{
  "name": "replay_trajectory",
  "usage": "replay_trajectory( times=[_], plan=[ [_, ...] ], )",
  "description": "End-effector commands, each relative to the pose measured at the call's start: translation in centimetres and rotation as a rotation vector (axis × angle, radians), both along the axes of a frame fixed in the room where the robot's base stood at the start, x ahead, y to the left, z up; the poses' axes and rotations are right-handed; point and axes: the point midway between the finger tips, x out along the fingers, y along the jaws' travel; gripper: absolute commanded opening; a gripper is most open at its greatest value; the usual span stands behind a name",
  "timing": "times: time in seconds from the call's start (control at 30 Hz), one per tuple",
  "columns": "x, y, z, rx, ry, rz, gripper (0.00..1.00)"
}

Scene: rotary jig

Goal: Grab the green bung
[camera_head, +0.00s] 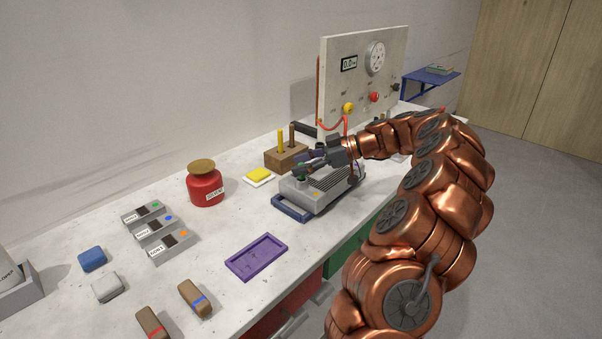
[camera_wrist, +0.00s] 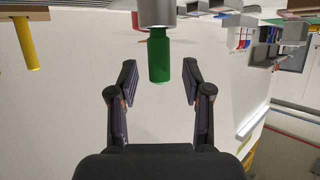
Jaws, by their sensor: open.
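The green bung (camera_wrist: 159,57) shows in the wrist view as a short green cylinder, one end against a grey metal cylinder (camera_wrist: 157,12). My gripper (camera_wrist: 160,76) is open, with one dark finger on each side of the bung and a clear gap on both sides. In the head view my gripper (camera_head: 311,167) is low over the near-left end of a grey ribbed machine (camera_head: 320,186) with a blue handle. A small green patch (camera_head: 301,179) shows just under the fingers there, mostly hidden by them.
A wooden block (camera_head: 285,157) with yellow and brown pegs stands close behind the machine. A panel (camera_head: 362,80) with knobs stands behind.

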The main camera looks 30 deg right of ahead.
Motion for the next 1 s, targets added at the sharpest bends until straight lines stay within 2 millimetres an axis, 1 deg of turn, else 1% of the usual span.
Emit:
replay_trajectory(
  times=[0.23, 0.27, 0.7, 0.73, 1.0],
  plan=[
    [0.13, 0.14, -0.11, -0.001, -0.001, -0.001, 0.49],
    [0.13, 0.14, -0.11, -0.001, -0.001, -0.001, 0.47],
    [0.11, 0.14, -0.11, -0.001, -0.001, -0.001, 0.01],
    [0.11, 0.14, -0.11, -0.001, -0.001, 0.0, 0.0],
    [0.12, 0.15, -0.1, -0.001, -0.001, -0.001, 0.0]
  ],
)
